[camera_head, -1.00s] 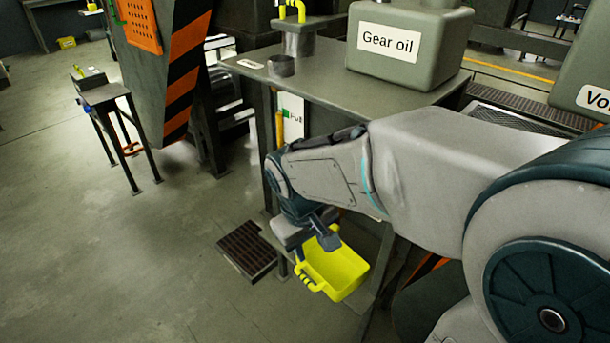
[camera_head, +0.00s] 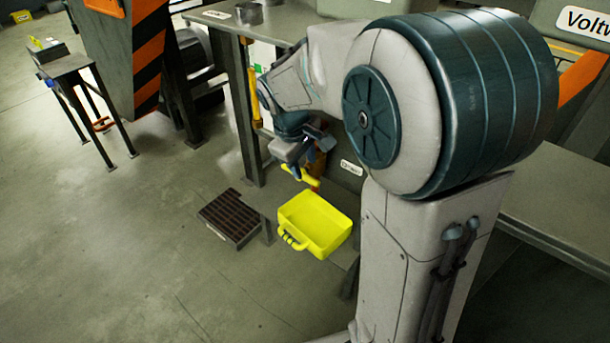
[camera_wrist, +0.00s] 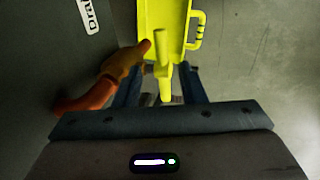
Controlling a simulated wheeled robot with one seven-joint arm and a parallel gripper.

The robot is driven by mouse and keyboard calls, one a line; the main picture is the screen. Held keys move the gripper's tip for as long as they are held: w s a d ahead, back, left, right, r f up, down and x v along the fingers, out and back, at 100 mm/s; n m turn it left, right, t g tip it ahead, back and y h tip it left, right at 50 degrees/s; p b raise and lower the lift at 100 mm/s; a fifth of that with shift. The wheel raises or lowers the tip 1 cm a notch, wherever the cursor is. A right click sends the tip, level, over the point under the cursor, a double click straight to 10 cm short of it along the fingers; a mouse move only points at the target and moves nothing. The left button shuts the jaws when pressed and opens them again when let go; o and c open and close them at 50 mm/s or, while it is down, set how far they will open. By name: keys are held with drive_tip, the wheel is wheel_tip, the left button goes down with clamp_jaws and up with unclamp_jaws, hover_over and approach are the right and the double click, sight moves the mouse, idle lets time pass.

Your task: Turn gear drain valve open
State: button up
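The yellow valve handle (camera_head: 302,178) sticks out below my gripper, on an orange-brown pipe fitting (camera_head: 320,160) beside the cabinet panel. In the wrist view the handle (camera_wrist: 163,80) lies between my two blue fingers, with gaps visible on both sides. The fitting (camera_wrist: 118,72) curves in from the left. My gripper (camera_wrist: 160,85) is open around the handle; it also shows in the head view (camera_head: 293,160). Whether a finger touches the handle is hard to tell. A label, partly readable as "Drain", is on the panel (camera_wrist: 89,14).
The table (camera_head: 290,22) is above and behind.

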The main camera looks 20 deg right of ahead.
sight(306, 176)
drive_tip(key=shift+b+x, duration=0.45)
drive_tip(key=shift+x, duration=1.5)
drive_tip(key=shift+a, duration=0.1)
drive_tip(key=shift+s, duration=0.1)
clamp_jaws()
